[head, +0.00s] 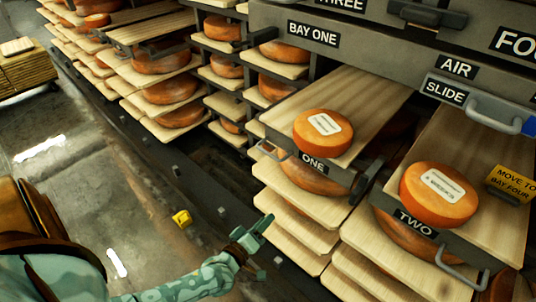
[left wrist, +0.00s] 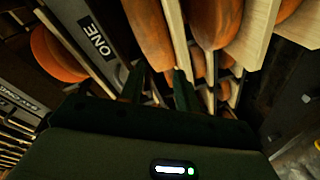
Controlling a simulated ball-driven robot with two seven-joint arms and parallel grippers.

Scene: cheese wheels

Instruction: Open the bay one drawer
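The bay one drawer is a wooden board with a dark front labelled ONE (head: 313,162), under the BAY ONE sign (head: 313,34). An orange cheese wheel (head: 322,146) with a white label lies on it. Its metal loop handle (head: 270,151) is at the left end of the front. My left gripper (head: 265,245) is below the handle and apart from it, in front of the lower shelves. In the left wrist view its fingers (left wrist: 158,84) are spread with nothing held, and the ONE label (left wrist: 97,40) is to their left. My right gripper is not in view.
Drawer TWO (head: 415,222) with its cheese wheel (head: 438,204) and a yellow MOVE TO BAY FOUR sign (head: 513,182) stands at right. The SLIDE label (head: 445,92) is above. Racks of cheese fill the back. A small yellow block (head: 182,218) lies at left, by open floor.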

